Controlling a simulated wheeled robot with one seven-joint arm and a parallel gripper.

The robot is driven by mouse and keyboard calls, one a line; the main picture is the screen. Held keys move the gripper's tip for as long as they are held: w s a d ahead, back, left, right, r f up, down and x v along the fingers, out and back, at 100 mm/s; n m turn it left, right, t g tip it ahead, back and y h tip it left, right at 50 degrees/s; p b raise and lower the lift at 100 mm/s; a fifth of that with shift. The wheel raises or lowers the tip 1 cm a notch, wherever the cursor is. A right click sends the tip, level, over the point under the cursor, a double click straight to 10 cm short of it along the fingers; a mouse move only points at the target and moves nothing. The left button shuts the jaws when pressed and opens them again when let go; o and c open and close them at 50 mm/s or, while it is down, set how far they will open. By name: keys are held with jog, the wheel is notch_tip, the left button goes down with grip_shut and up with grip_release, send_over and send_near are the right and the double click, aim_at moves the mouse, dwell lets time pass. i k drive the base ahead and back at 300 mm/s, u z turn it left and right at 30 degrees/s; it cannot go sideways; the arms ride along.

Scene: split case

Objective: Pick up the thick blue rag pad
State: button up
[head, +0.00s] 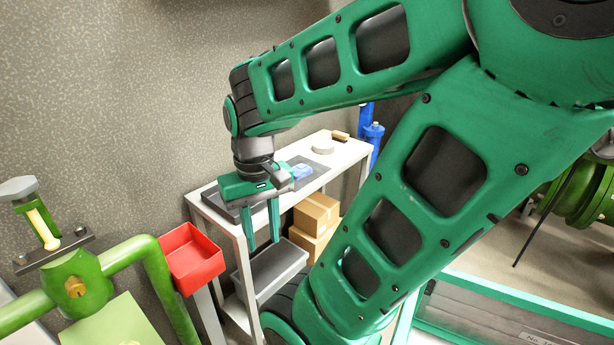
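A blue pad (302,171) lies on a dark mat (318,169) on the top of the white shelf table (345,155). It is small in the head view, and its near left side is partly hidden by my gripper. My gripper (263,229) points down in front of the table's near end, nearer to the camera than the pad. Its two green fingers are apart, with nothing seen between them.
A dark tray (209,200) sits at the table's near end. A white round item (323,147) and a brown brush-like block (340,136) lie at the far end. Cardboard boxes (316,214) and a grey bin (272,268) stand below. A red bin (192,258) is at left.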

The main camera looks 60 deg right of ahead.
aim_at(301, 171)
jog(key=z, duration=2.75)
jog(key=k, duration=0.8)
jog(key=u, duration=0.95)
jog(key=i, duration=1)
